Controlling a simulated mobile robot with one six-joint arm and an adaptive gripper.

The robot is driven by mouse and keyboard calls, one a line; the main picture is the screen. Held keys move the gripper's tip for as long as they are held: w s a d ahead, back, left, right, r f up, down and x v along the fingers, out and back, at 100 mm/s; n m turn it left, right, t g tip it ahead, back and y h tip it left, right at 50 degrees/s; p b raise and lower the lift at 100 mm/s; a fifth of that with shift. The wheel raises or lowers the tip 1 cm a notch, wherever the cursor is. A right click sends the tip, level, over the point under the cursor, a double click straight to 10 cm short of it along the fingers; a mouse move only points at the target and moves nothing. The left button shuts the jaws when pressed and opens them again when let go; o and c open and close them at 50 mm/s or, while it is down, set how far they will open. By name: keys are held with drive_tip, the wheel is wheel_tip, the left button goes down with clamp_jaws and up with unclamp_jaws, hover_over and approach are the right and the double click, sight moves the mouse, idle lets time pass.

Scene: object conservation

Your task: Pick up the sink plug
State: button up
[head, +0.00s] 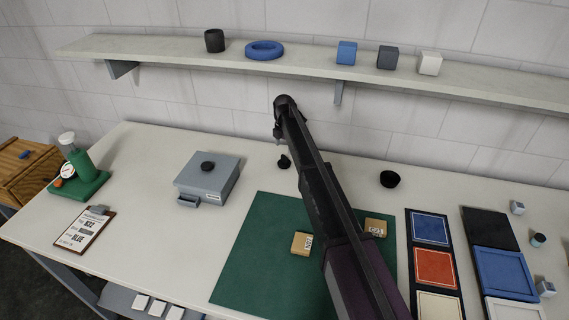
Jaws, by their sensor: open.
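I cannot be sure which dark thing is the sink plug. A small black object (284,161) stands on the white worktop just left of my arm, with a narrower upper part. A black round disc (207,166) lies on top of the grey box with a small drawer (218,180). A black bowl-like piece (390,179) sits on the worktop right of my arm. My arm crosses the middle, and its far end is above and behind the small black object.
A green mat (240,265) holds two cardboard boxes, one (301,244) left of my arm. Coloured trays (434,266) lie at right. A green gauge stand (80,172) and clipboard (84,228) are at left. The wall shelf (180,50) holds a black cup, blue ring and cubes.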

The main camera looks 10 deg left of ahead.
sight(284, 156)
drive_tip(key=shift+f, duration=0.1)
drive_tip(key=shift+w+f+b, duration=0.15)
drive_tip(key=shift+f+b, duration=2.4)
drive_tip(key=shift+b, duration=0.05)
drive_tip(key=shift+c, duration=0.2)
drive_tip(key=c, duration=1.2)
